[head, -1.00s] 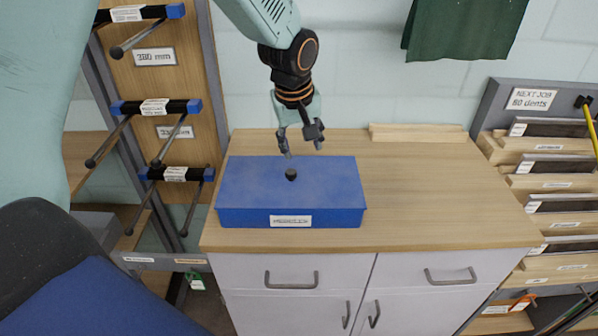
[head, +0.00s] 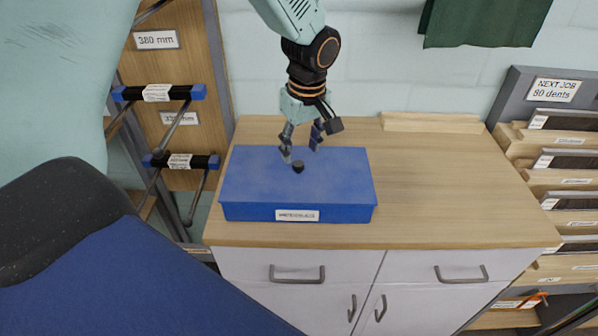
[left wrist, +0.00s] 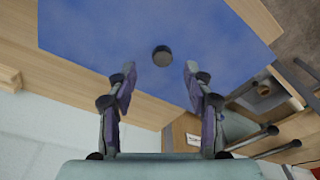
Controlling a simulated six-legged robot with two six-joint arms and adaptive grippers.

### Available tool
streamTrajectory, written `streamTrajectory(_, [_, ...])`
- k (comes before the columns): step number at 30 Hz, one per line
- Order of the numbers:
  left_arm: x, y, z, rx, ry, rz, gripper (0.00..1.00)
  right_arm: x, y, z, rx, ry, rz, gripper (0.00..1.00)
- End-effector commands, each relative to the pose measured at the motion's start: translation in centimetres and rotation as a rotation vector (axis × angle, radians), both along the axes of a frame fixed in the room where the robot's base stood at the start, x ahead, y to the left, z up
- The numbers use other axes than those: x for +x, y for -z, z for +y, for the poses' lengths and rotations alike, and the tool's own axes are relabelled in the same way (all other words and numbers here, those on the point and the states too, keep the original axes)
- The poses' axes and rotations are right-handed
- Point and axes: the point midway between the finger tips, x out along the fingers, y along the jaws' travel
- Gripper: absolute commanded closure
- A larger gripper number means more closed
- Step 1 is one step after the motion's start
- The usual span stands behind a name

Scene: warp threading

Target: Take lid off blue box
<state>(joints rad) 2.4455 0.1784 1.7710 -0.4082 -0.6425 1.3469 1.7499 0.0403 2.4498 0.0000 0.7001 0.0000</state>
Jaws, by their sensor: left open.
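The blue box (head: 240,212) sits on the left part of a wooden cabinet top, with a white label on its front. Its flat blue lid (head: 340,172) is on it, with a small dark round knob (head: 298,167) near the middle. My left gripper (head: 300,150) is open and empty, pointing down just above and behind the knob. In the left wrist view the lid (left wrist: 90,35) fills the top, and the knob (left wrist: 162,56) shows ahead of and between the open fingertips (left wrist: 160,68). The fingers do not appear to touch the knob. My right gripper is out of view.
The cabinet top (head: 450,200) is clear to the right of the box. A thin wooden strip (head: 430,123) lies along its back edge. A rack with labelled bars (head: 170,92) stands at left, and shelves with labelled pieces (head: 570,160) stand at right.

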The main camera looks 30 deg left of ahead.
Motion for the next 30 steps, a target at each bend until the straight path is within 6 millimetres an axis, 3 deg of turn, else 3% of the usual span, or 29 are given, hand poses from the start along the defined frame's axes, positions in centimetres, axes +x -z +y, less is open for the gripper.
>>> streamTrajectory(7, [0.2,3.5,0.6,-0.001,0.001,0.002,0.48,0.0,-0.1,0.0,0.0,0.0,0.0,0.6])
streamTrajectory(17, [0.3,4.0,0.7,-0.001,0.002,0.0,0.48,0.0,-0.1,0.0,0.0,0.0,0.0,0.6])
streamTrajectory(30, [0.3,4.0,0.7,-0.001,0.002,0.001,0.86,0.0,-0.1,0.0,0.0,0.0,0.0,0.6])
